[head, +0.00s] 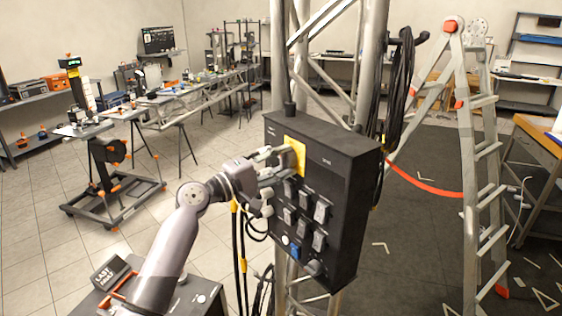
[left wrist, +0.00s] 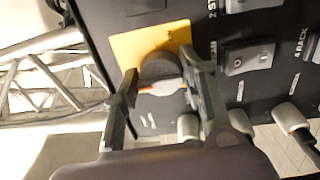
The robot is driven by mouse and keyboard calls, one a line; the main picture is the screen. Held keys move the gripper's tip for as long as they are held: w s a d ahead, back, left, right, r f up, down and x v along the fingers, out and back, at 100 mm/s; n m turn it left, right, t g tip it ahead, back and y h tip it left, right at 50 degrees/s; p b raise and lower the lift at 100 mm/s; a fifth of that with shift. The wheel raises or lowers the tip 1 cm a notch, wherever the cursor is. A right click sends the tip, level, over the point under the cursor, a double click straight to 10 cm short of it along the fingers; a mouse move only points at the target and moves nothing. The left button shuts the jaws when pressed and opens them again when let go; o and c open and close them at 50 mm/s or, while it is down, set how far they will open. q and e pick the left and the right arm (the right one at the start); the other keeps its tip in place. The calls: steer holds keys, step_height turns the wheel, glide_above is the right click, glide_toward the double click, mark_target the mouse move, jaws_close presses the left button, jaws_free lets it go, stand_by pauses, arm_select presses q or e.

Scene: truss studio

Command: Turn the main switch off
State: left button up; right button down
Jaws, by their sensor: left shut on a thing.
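The main switch is a dark round knob (left wrist: 160,70) with a pale and red-orange bar across it, on a yellow plate (left wrist: 125,45) in the left wrist view. The yellow plate also shows in the head view (head: 299,160), at the upper part of a black control box (head: 345,170). My left gripper (head: 283,162) reaches the plate from the left. In the left wrist view its two fingers (left wrist: 162,88) are closed on the knob, one on each side. In the head view the knob is mostly hidden by the fingers. My right gripper is not in view.
Several rocker switches (head: 321,210) and a blue socket (head: 294,250) sit below the plate. The box is mounted at a metal truss (head: 370,60). Cables hang beside it. A stepladder (head: 470,150) stands at right; benches line the back left.

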arm_select(q)
steer(key=o, duration=1.1)
steer(key=shift+f, duration=0.1)
steer(key=shift+o, duration=0.2)
steer(key=r+v, duration=0.1)
steer(key=v, duration=1.1)
steer(key=shift+f, duration=0.45)
